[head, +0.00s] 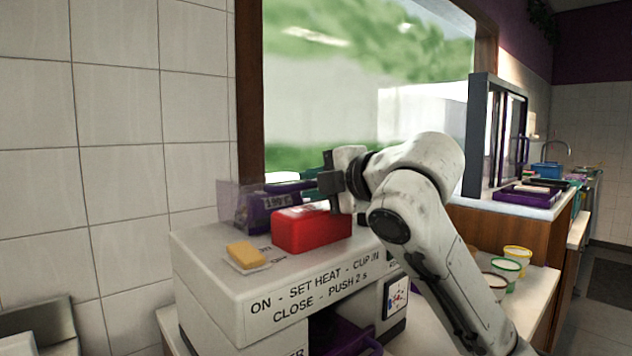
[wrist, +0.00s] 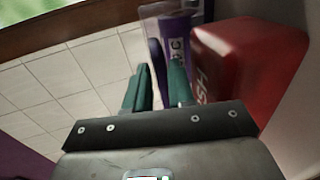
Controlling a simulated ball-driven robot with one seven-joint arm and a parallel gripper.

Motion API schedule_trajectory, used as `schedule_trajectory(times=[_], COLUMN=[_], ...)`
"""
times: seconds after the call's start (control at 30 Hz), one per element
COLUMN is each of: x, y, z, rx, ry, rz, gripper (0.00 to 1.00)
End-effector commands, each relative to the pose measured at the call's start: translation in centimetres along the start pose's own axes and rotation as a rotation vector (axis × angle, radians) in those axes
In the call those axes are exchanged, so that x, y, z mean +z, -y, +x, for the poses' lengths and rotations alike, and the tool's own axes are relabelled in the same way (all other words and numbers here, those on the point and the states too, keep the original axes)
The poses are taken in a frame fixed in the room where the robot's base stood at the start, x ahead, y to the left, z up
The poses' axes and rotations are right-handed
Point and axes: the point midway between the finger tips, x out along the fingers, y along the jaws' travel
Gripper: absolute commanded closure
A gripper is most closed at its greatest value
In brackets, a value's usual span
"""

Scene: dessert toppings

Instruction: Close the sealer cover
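The sealer is a white box (head: 215,268) with printed steps on its front. On top are a red block (head: 308,231), a yellow switch (head: 247,254) and, behind them, a purple part (head: 255,219) with a clear panel (head: 228,197) at its left end. I cannot tell how far the cover is open. My gripper (head: 277,188) reaches left over the back of the sealer. In the wrist view my gripper (wrist: 158,72) has its green fingers apart, with a dark purple strip (wrist: 155,55) showing between the tips. Contact with it is unclear. The red block (wrist: 245,65) is right of the fingers.
A tiled wall (head: 110,130) is at the left, and a window is behind the sealer. Small tubs (head: 505,268) stand on the counter at the right. A purple tray (head: 525,195) lies farther back. A metal bin edge (head: 40,325) shows at lower left.

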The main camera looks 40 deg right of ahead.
Motion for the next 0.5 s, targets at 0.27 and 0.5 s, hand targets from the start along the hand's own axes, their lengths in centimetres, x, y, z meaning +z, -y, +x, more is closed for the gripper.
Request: schedule_trajectory(times=[0.27,0.5], x=[0.02,0.07], y=[-0.22,-0.35], z=[-0.16,-0.94], rx=[0.006,0.010], ry=[0.001,0.002], rz=[-0.002,-0.002], gripper=[0.60,0.60])
